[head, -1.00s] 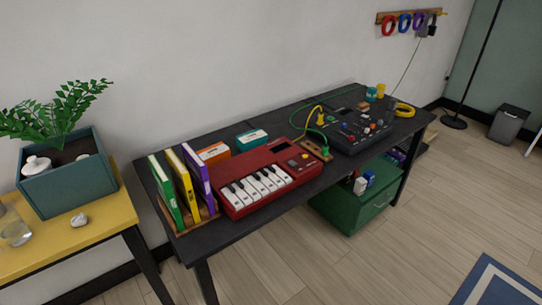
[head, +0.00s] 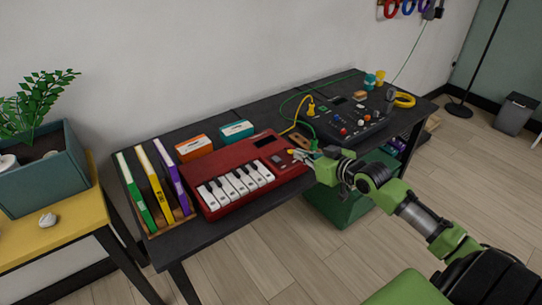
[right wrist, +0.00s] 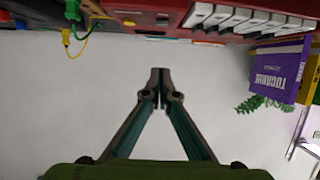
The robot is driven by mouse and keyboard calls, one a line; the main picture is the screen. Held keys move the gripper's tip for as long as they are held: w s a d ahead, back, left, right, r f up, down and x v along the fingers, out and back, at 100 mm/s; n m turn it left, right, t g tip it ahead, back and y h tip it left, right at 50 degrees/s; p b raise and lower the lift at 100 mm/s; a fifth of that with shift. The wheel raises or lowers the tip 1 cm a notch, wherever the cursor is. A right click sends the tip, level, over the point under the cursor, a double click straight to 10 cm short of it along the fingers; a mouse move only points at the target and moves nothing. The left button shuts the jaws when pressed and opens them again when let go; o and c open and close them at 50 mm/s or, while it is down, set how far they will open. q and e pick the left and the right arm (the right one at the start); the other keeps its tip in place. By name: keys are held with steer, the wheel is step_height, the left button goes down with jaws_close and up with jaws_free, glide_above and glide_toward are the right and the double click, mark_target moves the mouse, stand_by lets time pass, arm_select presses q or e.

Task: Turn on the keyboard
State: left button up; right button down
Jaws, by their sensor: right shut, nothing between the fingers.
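The red keyboard (head: 222,206) lies on the black table, with white and black keys at the front and a dark display at the back. Its control panel (head: 281,160) is at the right end. My right gripper (head: 294,154) reaches in from the right, and its fingertips are at that panel; whether they touch it I cannot tell. In the right wrist view the fingers (right wrist: 160,74) are shut and empty. The keyboard's red edge and keys (right wrist: 222,18) run upside down along the top there. My left gripper is not in view.
Green, yellow and purple books (head: 172,175) stand in a rack left of the keyboard. Orange (head: 194,148) and teal (head: 237,131) boxes lie behind it. A black mixer (head: 350,120) and yellow and green cables are on the right. A green cabinet (head: 335,208) stands below.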

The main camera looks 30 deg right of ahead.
stand_by(0.3)
glide_above(275, 158)
steer(key=s, duration=0.4)
steer(key=f, duration=0.3)
steer(key=shift+w+d+f, duration=0.15)
steer(key=shift+d+f, duration=0.05)
steer(key=shift+d, duration=0.1)
step_height(275, 158, down, 3)
steer(key=shift+f, duration=0.6)
steer(key=shift+s+f+b, duration=0.2)
steer(key=shift+f+b, duration=0.25)
steer(key=shift+b, duration=0.05)
steer(key=shift+s, duration=0.1)
